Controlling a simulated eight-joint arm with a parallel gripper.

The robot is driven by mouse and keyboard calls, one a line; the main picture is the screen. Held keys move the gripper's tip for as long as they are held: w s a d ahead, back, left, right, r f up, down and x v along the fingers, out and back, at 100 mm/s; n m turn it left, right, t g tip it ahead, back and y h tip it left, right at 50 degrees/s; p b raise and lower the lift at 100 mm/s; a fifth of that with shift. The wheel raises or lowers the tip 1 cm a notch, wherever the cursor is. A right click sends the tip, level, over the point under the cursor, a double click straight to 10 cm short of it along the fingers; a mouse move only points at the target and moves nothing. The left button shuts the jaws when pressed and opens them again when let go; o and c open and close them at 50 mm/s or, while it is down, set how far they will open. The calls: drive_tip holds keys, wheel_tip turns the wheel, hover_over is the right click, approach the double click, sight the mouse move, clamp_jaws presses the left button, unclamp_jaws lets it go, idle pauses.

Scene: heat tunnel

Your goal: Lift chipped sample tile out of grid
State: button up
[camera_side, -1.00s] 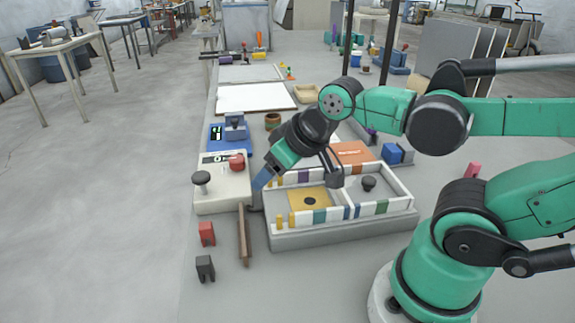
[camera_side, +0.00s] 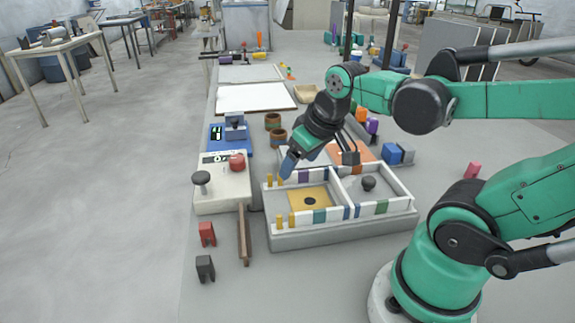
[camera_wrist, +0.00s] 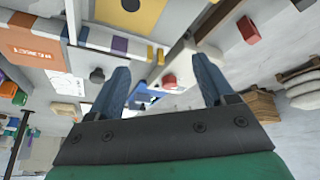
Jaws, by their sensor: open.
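The white-walled grid tray (camera_side: 387,221) sits on the grey table. Small coloured tiles line its rims, among them a purple tile (camera_side: 311,176), a green tile (camera_side: 319,216) and another green tile (camera_side: 381,206). I cannot tell which tile is chipped. A yellow plate (camera_side: 299,204) with a dark centre lies in the left compartment; a black knob (camera_side: 368,183) is in the right one. My gripper (camera_side: 288,164) is above the tray's back left corner, tilted down. In the wrist view my gripper (camera_wrist: 162,75) is open, its blue fingers apart with nothing held.
Left of the tray stands a white box (camera_side: 222,190) with a red button and black knob. A brown bar (camera_side: 244,235), a red block (camera_side: 207,233) and a black block (camera_side: 205,268) lie in front. Two brown cups (camera_side: 273,121) stand behind. The table's left edge is near.

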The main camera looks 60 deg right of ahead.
drive_tip(key=s+d+m+g, duration=0.2)
drive_tip(key=s+d+g, duration=0.15)
drive_tip(key=d, duration=0.35)
drive_tip(key=m+g+y, duration=0.1)
drive_tip(key=m, duration=0.1)
hover_over(370, 180)
drive_tip(key=shift+w+f, duration=0.3)
drive_tip(key=shift+f, duration=0.3)
drive_tip(key=shift+s+d+f+g, duration=0.15)
drive_tip(key=shift+s+g, duration=0.1)
drive_tip(key=shift+f, duration=2.7)
clamp_jaws()
